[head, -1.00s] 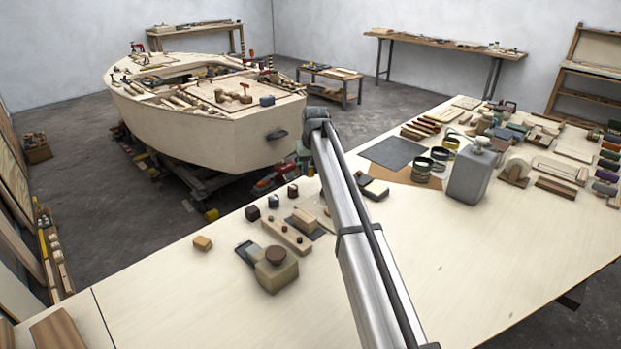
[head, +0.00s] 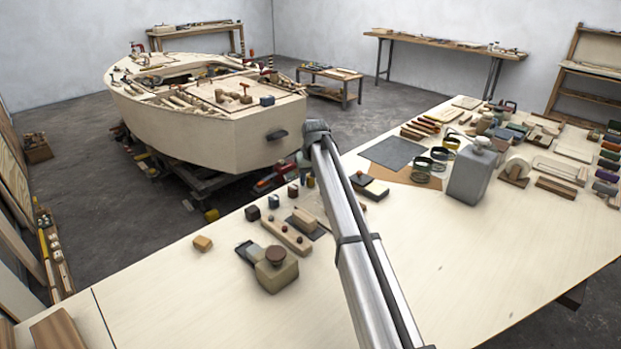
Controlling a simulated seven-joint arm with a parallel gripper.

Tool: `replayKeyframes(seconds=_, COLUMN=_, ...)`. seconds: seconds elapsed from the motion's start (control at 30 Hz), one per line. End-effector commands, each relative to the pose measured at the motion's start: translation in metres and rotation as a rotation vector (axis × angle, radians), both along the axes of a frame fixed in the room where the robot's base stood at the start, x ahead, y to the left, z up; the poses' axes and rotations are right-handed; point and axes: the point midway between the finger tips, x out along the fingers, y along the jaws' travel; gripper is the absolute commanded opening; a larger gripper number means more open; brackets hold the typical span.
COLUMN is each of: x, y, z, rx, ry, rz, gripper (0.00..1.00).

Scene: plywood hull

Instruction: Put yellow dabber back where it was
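A row of small dabber-like blocks runs along the far edge of the near bench: a dark one (head: 253,213), a teal one (head: 274,201) and a dark red one (head: 293,190). A small yellowish piece (head: 310,181) shows at the row's right end, close beside my arm; it may be the yellow dabber, but it is too small to be sure.
A wooden strip with knobs (head: 286,236), a squat jar with a brown lid (head: 276,268) and a yellow-tan block (head: 203,243) lie left of my arm. A grey canister (head: 472,175) and a dark block (head: 370,187) are to the right. The front bench is clear.

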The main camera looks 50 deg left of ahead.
Motion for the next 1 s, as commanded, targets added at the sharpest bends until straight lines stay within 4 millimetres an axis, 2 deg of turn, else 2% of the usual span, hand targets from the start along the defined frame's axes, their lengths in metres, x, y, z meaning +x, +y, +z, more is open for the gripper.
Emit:
replayKeyframes(seconds=0.3, x=0.0, y=0.0, z=0.001, rx=0.0, ry=0.0, rz=0.0, gripper=0.56)
replayKeyframes(seconds=0.47, x=-0.001, y=-0.002, z=0.01, rx=0.0, ry=0.0, rz=0.0, gripper=0.56)
replayKeyframes(seconds=1.0, x=-0.013, y=-0.023, z=0.098, rx=0.001, ry=-0.001, rz=0.0, gripper=0.56)
